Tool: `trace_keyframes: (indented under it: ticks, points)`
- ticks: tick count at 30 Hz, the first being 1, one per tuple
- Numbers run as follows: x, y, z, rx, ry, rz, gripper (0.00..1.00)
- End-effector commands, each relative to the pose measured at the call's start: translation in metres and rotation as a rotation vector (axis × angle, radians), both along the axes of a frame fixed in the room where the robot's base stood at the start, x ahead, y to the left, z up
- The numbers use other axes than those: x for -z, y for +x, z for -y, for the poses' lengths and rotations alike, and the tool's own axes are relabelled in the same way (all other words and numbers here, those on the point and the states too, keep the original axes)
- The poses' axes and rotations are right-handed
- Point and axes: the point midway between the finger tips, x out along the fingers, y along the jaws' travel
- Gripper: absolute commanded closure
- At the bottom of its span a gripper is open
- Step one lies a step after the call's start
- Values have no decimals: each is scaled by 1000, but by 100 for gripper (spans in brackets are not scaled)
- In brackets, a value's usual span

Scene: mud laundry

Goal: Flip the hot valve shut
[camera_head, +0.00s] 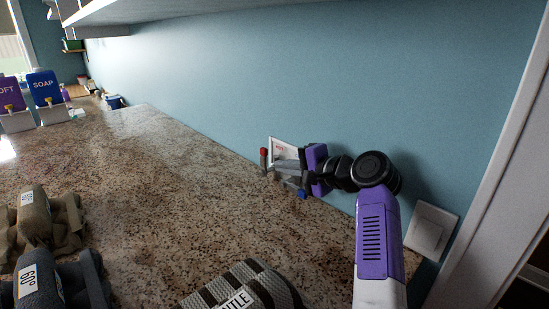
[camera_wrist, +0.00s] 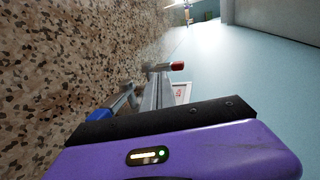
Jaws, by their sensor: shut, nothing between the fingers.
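The hot valve's red-tipped handle (camera_head: 264,157) stands upright near the wall at the back edge of the counter. It also shows in the wrist view (camera_wrist: 177,66), at the far end of grey metal parts. A blue-tipped handle (camera_head: 302,194) is nearer, low beside my gripper, and shows at left in the wrist view (camera_wrist: 103,116). My gripper (camera_head: 287,176) is shut and empty, reaching left along the wall at the valves. Its fingers overlap the grey valve parts, so I cannot tell whether they touch. The valve bodies are partly hidden.
A white card with red print (camera_head: 287,150) is at the wall behind the valves. A white switch plate (camera_head: 431,230) is right of my arm. A striped towel roll (camera_head: 243,288) and dark rolled towels (camera_head: 38,280) lie in front. The middle of the granite counter (camera_head: 150,185) is clear.

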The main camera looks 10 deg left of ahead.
Motion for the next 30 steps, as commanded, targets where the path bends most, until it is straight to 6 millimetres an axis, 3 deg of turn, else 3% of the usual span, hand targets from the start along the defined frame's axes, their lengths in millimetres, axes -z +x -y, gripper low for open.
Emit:
trace_keyframes:
  ticks: [9,30]
  points:
    - [-2,20,-27,-1,0,0,100]
    - [-3,24,-30,0,1,1,100]
